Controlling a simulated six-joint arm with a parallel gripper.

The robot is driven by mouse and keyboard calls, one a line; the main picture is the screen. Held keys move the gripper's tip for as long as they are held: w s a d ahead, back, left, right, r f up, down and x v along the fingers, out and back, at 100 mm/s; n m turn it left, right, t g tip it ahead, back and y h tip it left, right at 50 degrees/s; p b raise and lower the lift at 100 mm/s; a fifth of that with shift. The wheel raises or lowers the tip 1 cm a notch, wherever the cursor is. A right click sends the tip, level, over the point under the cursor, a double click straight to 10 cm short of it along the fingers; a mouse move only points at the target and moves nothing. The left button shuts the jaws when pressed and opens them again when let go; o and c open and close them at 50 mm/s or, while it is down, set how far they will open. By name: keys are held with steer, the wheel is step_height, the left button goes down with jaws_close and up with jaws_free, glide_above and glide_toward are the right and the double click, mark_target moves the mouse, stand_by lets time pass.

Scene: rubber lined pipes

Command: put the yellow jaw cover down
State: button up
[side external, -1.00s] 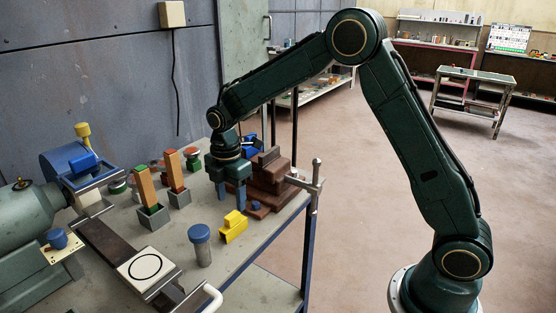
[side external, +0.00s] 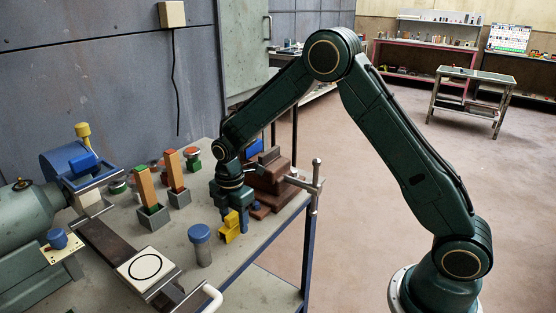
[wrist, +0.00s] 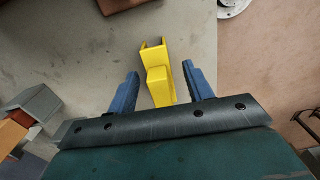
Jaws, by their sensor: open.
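The yellow jaw cover (side external: 228,236) sits on the grey bench top near its right edge, in front of the brown stepped block. In the wrist view the yellow jaw cover (wrist: 157,88) shows as a channel-like piece with a raised block. My gripper (side external: 235,222) is low over it, partly hiding it in the side view. In the wrist view my gripper (wrist: 162,84) is open, with one blue finger on each side of the cover. Gaps show between the cover and both fingers there.
A blue-capped grey post (side external: 200,243) stands left of the cover. Grey holders with orange blocks (side external: 174,172) stand further back. The brown stepped block (side external: 270,178) and a metal clamp (side external: 316,180) are behind and right. Bare bench (side external: 245,250) lies toward the front edge.

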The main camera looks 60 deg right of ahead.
mark_target(233, 214)
steer(key=shift+f, duration=0.6)
jaws_close()
steer(key=shift+r, duration=0.1)
step_height(233, 214, up, 20)
stand_by(0.9)
stand_by(0.4)
